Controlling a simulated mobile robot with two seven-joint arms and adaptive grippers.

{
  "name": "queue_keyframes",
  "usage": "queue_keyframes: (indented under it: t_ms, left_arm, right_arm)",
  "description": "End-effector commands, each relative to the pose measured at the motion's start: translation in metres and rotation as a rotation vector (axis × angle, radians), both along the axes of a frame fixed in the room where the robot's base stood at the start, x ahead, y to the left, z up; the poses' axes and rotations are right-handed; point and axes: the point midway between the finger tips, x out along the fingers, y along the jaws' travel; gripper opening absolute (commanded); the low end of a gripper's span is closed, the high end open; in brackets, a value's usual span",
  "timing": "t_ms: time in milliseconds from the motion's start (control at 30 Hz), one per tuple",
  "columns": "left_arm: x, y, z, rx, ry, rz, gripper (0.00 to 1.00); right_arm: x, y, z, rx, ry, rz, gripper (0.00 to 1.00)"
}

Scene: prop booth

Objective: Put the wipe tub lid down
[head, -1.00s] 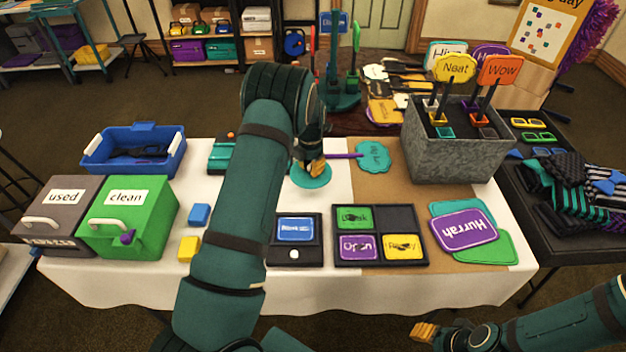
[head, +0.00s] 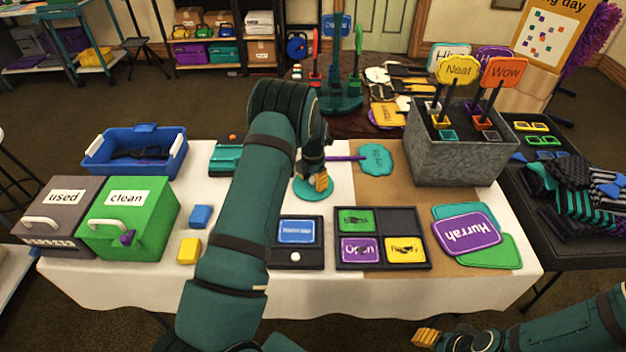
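The wipe tub lid appears to be the flat round teal disc (head: 303,191) near the middle of the white-covered table. My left gripper (head: 320,181) is right above the disc with its yellow fingertips at the disc's middle. It appears shut on the lid, though the fingers hide the grip point. I cannot tell whether the lid touches the cloth or hangs just above it.
A teal paddle sign (head: 376,160) lies just right of the lid. A black tray of cards (head: 383,225) and a black card holder (head: 313,258) lie in front. A grey bin (head: 455,155) stands to the right. Some white cloth is bare around the lid.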

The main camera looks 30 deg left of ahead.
Motion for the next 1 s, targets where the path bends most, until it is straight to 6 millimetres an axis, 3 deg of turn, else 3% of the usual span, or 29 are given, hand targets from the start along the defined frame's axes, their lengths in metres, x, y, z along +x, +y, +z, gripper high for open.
queue_keyframes:
  t_ms: [267,700,1000]
  left_arm:
    - [0.000,0.000,0.007,0.000,-0.002,0.000,0.47]
    - [0.001,0.000,0.089,0.000,-0.003,-0.001,0.47]
    - [0.000,0.000,0.121,0.000,0.000,0.000,0.47]
  right_arm:
    - [0.000,0.000,0.003,0.000,0.001,0.000,0.47]
    - [-0.003,0.000,0.017,0.001,0.008,0.002,0.47]
    - [-0.003,0.000,0.022,0.001,0.007,0.001,0.47]
